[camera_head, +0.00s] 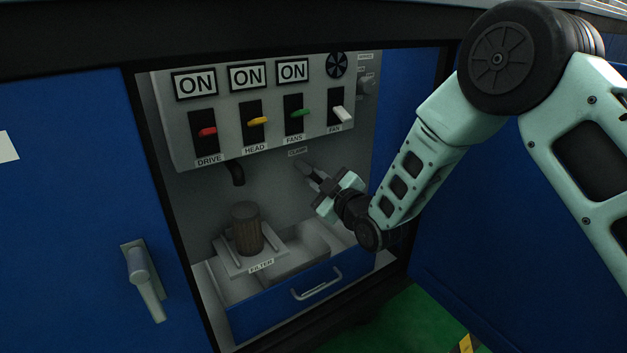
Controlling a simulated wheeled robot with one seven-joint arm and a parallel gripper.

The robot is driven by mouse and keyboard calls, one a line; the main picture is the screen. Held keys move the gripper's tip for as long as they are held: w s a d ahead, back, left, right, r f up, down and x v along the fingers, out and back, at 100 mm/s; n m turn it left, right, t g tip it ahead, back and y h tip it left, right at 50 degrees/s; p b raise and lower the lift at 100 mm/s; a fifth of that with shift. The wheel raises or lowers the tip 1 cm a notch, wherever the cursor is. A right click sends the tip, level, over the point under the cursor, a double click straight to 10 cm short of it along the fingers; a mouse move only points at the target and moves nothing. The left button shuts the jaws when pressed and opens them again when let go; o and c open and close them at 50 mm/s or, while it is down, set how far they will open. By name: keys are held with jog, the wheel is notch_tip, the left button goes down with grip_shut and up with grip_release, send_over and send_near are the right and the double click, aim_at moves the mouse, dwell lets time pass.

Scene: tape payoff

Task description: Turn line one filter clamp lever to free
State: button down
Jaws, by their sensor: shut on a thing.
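The filter (247,230) is a brown ribbed cylinder. It stands upright on a grey tray marked FILTER, low inside the open blue cabinet. A small CLAMP label (297,152) is on the grey back wall below the switch panel. My gripper (307,170) is just below this label, its fingers pointing up and left toward the wall. It is shut on a small part there, which looks to be the clamp lever. The fingers largely hide that part, so its angle cannot be told.
Above is a switch panel (222,130) with DRIVE, HEAD, FANS and FAN levers and three ON signs. A black pipe end (236,174) hangs above the filter. A blue drawer (285,305) with a handle is below. The left door (75,200) has a grey handle.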

aim_at(315, 158)
jog(key=n, duration=0.2)
jog(key=r+n+p, duration=0.1)
jog(key=d+r+n, duration=0.1)
jog(key=n, duration=0.1)
jog(key=shift+w+n+p, duration=0.3)
jog(key=shift+w+p, duration=0.05)
jog(key=shift+p, duration=0.05)
jog(key=shift+w+d+r+n+p, duration=0.1)
jog(key=shift+r+n+p, duration=0.3)
jog(key=shift+n, duration=0.7)
jog(key=shift+d+r+n+p, duration=0.1)
jog(key=shift+r+n+p, duration=0.25)
jog(key=shift+n, duration=0.75)
jog(key=c, duration=1.4)
grip_release()
jog(key=p+v, duration=0.5)
jog(key=v, duration=1.2)
jog(key=shift+d, duration=0.2)
jog(key=shift+r, duration=0.1)
